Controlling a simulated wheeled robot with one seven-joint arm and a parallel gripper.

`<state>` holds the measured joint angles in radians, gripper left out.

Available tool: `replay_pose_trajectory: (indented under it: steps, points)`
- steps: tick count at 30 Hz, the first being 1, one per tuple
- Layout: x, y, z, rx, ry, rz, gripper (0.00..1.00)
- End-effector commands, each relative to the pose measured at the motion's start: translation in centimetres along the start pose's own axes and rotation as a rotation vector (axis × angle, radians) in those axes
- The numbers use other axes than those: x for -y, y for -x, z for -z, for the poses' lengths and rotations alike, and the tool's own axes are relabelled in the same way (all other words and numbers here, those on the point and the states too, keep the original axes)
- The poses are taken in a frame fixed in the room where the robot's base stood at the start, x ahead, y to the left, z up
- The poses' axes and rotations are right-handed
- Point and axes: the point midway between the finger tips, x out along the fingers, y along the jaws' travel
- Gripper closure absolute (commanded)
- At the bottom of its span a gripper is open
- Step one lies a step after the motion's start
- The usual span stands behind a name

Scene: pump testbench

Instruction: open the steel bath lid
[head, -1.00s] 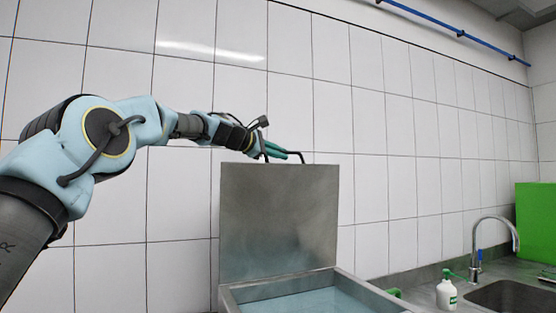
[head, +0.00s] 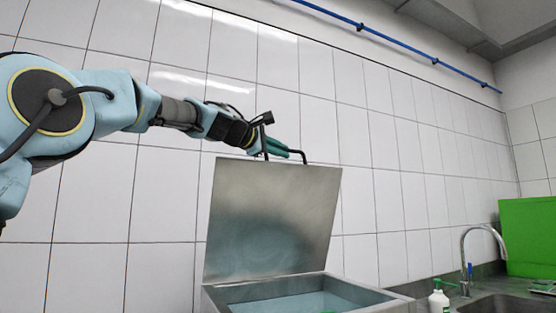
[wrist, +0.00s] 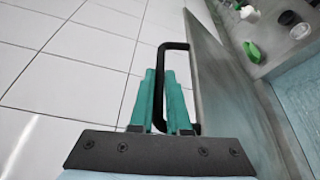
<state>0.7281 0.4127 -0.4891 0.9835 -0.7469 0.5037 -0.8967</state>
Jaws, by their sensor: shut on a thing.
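The steel bath lid (head: 272,222) stands raised, close to upright, at the back of the steel bath (head: 385,299), which holds pale blue liquid. A black handle (head: 304,156) runs along the lid's top edge. My gripper (head: 288,151) is at that handle, its green fingers shut on it. In the wrist view, the green fingers (wrist: 160,98) are at the black handle (wrist: 164,62), and the grey lid (wrist: 228,90) stretches away to the right. The exact contact between fingers and handle is partly hidden.
A white soap bottle (head: 438,297) and a tap (head: 484,238) stand by the sink at the right. A green panel (head: 530,237) is behind them. The tiled wall (head: 400,200) lies behind the lid. The liquid surface (head: 305,302) is uncovered.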

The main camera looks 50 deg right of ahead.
Motion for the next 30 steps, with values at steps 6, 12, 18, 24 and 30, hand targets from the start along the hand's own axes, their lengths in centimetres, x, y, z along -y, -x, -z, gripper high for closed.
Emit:
replay_pose_trajectory:
  steps: [6, 12, 18, 24, 30]
  points:
    - [0.1, 0.0, 0.1, -0.001, 0.000, 0.003, 1.00]
    - [0.1, 0.0, 0.1, -0.001, 0.000, 0.003, 0.72]
    - [0.1, 0.0, 0.1, -0.001, 0.000, 0.001, 0.55]
    - [0.1, 0.0, 0.1, -0.001, 0.000, 0.001, 0.55]
    - [0.3, 1.8, 0.2, -0.004, -0.002, -0.001, 0.55]
